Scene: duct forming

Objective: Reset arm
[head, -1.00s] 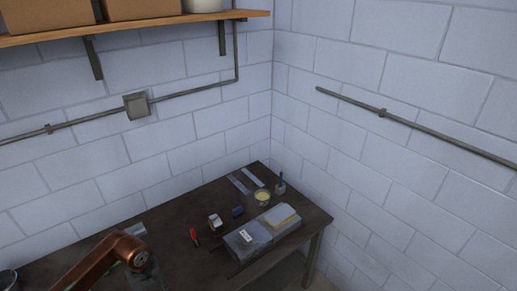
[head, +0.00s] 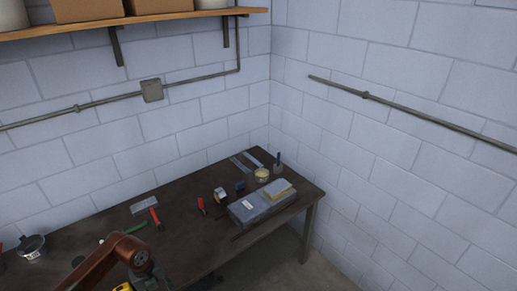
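One of my arms, a copper-brown link (head: 98,262) with a dark grey joint (head: 143,262), comes in from the lower left over the workbench (head: 190,245). It bends down past the bottom edge of the picture. No gripper fingers can be made out, so I see neither gripper open nor shut. My other arm does not show. A dark shape at the bottom, right of the joint, is too dim to identify.
Walls stand behind and right. A shelf (head: 150,20) hangs above.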

